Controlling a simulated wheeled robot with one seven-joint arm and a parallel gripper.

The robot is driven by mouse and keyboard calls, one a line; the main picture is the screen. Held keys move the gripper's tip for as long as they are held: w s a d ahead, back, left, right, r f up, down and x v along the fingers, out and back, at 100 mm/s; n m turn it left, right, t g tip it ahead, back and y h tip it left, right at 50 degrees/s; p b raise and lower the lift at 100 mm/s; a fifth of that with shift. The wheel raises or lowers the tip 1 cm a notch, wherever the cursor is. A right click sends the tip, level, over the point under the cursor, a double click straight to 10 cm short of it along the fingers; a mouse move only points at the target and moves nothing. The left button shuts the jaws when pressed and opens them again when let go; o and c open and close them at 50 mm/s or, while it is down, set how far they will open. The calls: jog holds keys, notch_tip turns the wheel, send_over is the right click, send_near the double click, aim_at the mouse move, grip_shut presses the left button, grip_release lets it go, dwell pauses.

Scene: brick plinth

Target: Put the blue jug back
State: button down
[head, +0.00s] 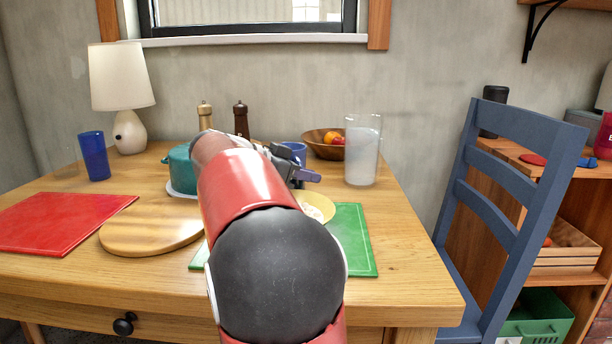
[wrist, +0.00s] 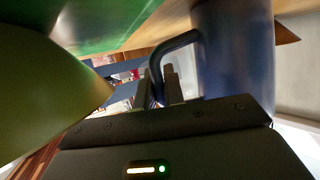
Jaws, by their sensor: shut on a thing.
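The blue jug (head: 297,149) is on the table behind my gripper in the head view, mostly hidden by my arm. In the wrist view the jug (wrist: 235,50) is large at the upper right, with its handle (wrist: 178,42) toward the fingers. My gripper (head: 308,176) is beside the jug. In the wrist view my gripper (wrist: 172,85) is shut on the jug's handle. I cannot tell whether the jug's base touches the table.
A yellow bowl (head: 321,204) sits on a green board (head: 356,240) close to my gripper. A glass pitcher (head: 362,150), fruit bowl (head: 318,147) and teal pot (head: 180,172) stand around it. A blue tumbler (head: 94,156) is at left. The table's right front is clear.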

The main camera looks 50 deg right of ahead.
jog(key=c, duration=1.5)
grip_release()
jog(key=shift+r, duration=0.1)
jog(key=v, duration=1.2)
jog(key=shift+p, duration=0.45)
